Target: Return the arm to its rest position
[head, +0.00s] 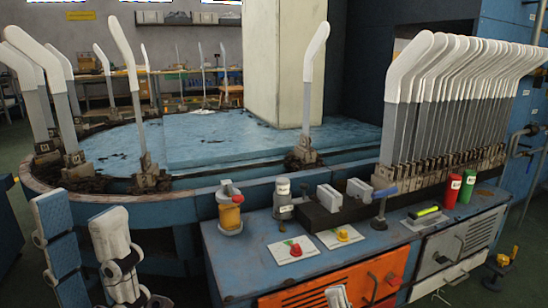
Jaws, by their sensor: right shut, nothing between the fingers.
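No gripper fingers show clearly in the head view, so I see no jaws and nothing held. Pale padded parts stand at the lower left; they look like my own arm links. A small pale tip shows at the bottom edge, and I cannot tell what it is. Several grey boards with white sock-shaped tops (410,70) stand in a dense row at the right. Other single boards stand apart on the round blue turntable (225,135), one near its front right (313,75) and others at its left.
A blue bench (235,262) with orange and grey drawers stands in front. A pale square column (275,60) rises behind.

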